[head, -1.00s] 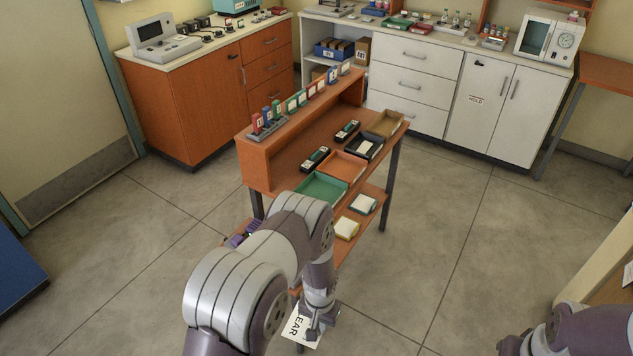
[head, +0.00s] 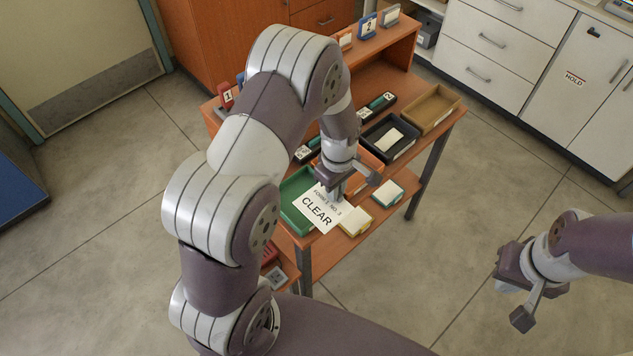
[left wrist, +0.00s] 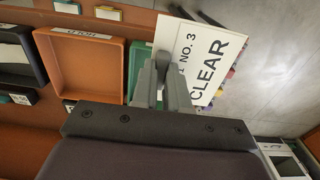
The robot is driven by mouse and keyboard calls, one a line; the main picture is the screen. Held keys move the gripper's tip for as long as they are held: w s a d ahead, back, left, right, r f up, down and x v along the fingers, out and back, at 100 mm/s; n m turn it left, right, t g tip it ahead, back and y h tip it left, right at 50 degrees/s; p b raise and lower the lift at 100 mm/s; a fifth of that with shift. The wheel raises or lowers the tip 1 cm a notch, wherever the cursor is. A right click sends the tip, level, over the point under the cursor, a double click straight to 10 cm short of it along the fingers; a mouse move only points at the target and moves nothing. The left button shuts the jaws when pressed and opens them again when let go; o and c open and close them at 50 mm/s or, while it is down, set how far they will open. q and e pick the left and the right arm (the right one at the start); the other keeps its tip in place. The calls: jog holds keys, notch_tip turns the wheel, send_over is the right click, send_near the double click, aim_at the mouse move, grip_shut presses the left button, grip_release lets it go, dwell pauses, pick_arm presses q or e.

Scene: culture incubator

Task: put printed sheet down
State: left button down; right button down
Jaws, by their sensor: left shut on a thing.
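My left gripper (head: 341,190) is shut on a white printed sheet (head: 318,212). The sheet reads "NO. 3" and "CLEAR" and slants out from the fingertips. In the head view it overlaps the green tray (head: 287,210) at the desk's near end and covers part of it. In the left wrist view the sheet (left wrist: 212,58) hangs from the closed fingers (left wrist: 163,75), with the green tray (left wrist: 136,62) partly hidden behind. I cannot tell whether the sheet touches the tray. My right gripper (head: 517,291) is open and empty, off to the right above the floor.
An orange tray (left wrist: 88,66), partly hidden behind my arm in the head view, adjoins the green one. A black tray (head: 402,149) and a brown tray (head: 435,107) stand further along. Yellow (head: 355,223) and teal (head: 388,194) pads lie beside them, lower down. Floor right of the desk is clear.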

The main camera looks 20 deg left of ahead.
pick_arm(q)
jog(key=w+a+f, duration=0.1)
jog(key=a, duration=0.1)
jog(key=w+a+f, duration=0.1)
jog(key=a+f, duration=0.1)
jog(key=a, duration=0.1)
jog(key=w+a+f+p, duration=0.1)
jog(key=w+a+f, duration=0.1)
jog(key=shift+a, duration=0.2)
notch_tip(320, 180, down, 3)
jog(key=shift+f+p, duration=0.2)
jog(key=shift+p, duration=0.3)
jog(key=shift+f, duration=0.3)
jog(key=shift+w+a+f, duration=0.1)
jog(key=shift+f, duration=0.1)
jog(key=c, duration=1.5)
grip_release()
jog(key=o, duration=0.4)
jog(key=shift+c, duration=0.2)
